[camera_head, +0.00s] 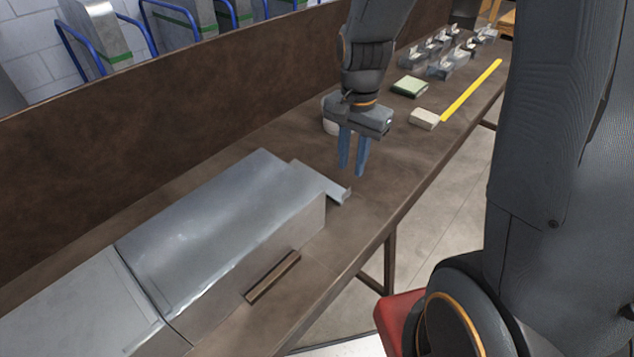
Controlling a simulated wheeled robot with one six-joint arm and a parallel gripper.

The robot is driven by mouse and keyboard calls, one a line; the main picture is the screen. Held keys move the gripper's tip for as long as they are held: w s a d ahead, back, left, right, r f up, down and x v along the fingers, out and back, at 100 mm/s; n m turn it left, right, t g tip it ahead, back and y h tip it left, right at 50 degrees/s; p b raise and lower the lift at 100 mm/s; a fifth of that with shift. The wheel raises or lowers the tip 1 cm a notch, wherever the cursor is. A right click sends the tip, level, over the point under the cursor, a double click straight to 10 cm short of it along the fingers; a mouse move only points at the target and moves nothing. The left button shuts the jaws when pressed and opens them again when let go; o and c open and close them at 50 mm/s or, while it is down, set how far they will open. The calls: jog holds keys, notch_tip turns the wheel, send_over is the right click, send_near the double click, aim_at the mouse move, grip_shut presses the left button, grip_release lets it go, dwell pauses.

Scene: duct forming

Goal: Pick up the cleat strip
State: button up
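A narrow, brownish metal strip (272,277), which looks like the cleat strip, lies on the brown bench along the near side of a large grey sheet-metal duct (225,220). A thin sheet-metal piece with a bent edge (325,184) sticks out at the duct's far end. My gripper (352,168) points down over the bench beyond that end, up and to the right of the strip. Its two blue fingers stand a little apart with nothing visible between them.
A second sheet-metal section (75,315) adjoins the duct at lower left. A beige block (424,118), a green pad (410,87), a yellow bar (470,90) and several small metal parts (440,68) lie farther along the bench (290,325). A white round item is partly hidden behind my gripper.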

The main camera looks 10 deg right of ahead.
jog(key=shift+w+f+m, duration=0.3)
jog(key=shift+f+m, duration=0.1)
jog(key=shift+f, duration=0.25)
jog(key=shift+f+p, duration=0.9)
jog(key=shift+f, duration=2.65)
grip_shut()
